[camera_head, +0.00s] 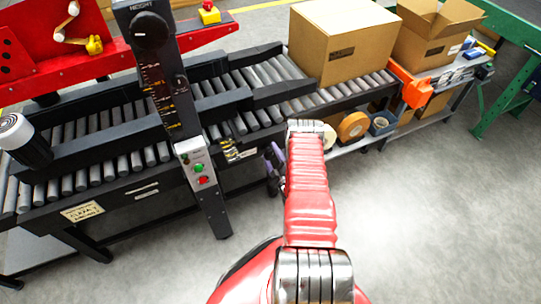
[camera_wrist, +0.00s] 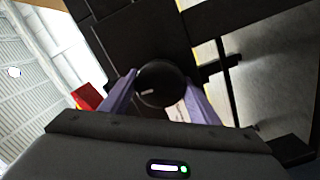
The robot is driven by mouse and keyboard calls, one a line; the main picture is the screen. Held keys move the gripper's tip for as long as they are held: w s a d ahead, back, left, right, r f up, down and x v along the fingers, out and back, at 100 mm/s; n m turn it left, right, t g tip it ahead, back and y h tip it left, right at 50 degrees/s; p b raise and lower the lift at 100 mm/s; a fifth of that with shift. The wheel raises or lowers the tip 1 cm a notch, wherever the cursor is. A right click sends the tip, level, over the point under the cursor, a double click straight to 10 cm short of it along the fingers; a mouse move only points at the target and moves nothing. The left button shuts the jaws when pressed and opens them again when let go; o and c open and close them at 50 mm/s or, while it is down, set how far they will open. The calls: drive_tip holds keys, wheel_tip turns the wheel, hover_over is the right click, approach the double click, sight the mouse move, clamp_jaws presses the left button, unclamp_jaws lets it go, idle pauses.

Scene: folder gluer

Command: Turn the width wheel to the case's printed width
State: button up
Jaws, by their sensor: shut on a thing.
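In the wrist view the width wheel (camera_wrist: 160,84) is a round black knob with a short white mark on its face. My gripper (camera_wrist: 161,80) has its two purple fingers shut on it, one at each side. In the head view my gripper (camera_head: 272,165) is beside the roller conveyor's near side, partly behind my red arm; the wheel cannot be made out there. A small scale with yellow marks (camera_head: 232,153) is on the conveyor side, too small to read. The closed cardboard case (camera_head: 343,35) sits on the rollers; its dark printed label is unreadable.
A black post (camera_head: 160,75) with a HEIGHT knob and a control box (camera_head: 195,163) with green and red buttons stand left of my gripper. A shelf with tape rolls (camera_head: 353,126) and an open box (camera_head: 432,35) are to the right. The near floor is clear.

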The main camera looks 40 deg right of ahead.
drive_tip(key=m, duration=0.5)
drive_tip(key=shift+f, duration=0.1)
drive_tip(key=m, duration=0.4)
drive_tip(key=shift+m+y, duration=0.3)
drive_tip(key=shift+y, duration=0.1)
drive_tip(key=m, duration=0.5)
drive_tip(key=shift+y, duration=0.3)
drive_tip(key=m, duration=0.4)
drive_tip(key=shift+d, duration=0.1)
drive_tip(key=m, duration=0.4)
drive_tip(key=shift+s+f+m+y, duration=0.1)
drive_tip(key=shift+m+y, duration=0.2)
drive_tip(key=shift+m, duration=0.1)
drive_tip(key=m, duration=0.4)
drive_tip(key=shift+d, duration=0.1)
drive_tip(key=m, duration=0.5)
drive_tip(key=shift+f+m, duration=0.15)
drive_tip(key=shift+m, duration=0.25)
drive_tip(key=shift+m+t, duration=0.4)
drive_tip(key=shift+m, duration=1.8)
